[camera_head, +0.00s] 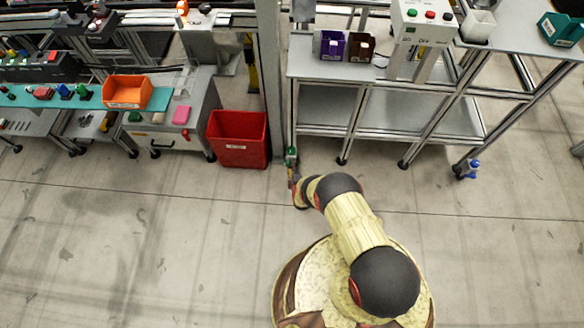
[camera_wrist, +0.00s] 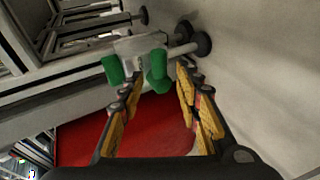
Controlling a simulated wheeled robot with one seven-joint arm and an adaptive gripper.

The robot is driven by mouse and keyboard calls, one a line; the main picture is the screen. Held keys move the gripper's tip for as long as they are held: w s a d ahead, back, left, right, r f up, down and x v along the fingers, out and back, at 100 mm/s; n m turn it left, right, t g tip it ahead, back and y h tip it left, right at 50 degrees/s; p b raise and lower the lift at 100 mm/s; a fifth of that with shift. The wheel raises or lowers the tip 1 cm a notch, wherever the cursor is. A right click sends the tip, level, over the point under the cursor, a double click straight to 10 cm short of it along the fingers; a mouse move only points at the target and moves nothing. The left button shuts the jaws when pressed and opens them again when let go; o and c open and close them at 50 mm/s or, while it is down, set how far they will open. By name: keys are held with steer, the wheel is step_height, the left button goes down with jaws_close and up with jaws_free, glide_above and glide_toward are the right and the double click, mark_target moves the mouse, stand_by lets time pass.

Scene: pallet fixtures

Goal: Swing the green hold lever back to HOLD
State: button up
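Two green grips show in the wrist view on a pale fitting by a metal frame. The left green piece (camera_wrist: 113,70) lies outside my left fingertip. The right green piece (camera_wrist: 157,72) lies between and just beyond my fingertips. I cannot tell for sure which is the hold lever, and no HOLD marking is readable. My gripper (camera_wrist: 160,78) is open, its yellow-padded fingers apart with nothing clasped. In the head view a small green part (camera_head: 291,155) is low on the post, just beyond my gripper (camera_head: 294,178).
A red bin (camera_head: 238,138) stands left of the post, and its red surface (camera_wrist: 150,128) fills the space beneath my fingers. A wheeled metal rack (camera_head: 330,105) stands right of the post. An orange bin (camera_head: 127,91) sits on the left bench. The foreground floor is clear.

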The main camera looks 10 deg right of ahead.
steer(key=v, duration=1.1)
steer(key=shift+w, duration=0.1)
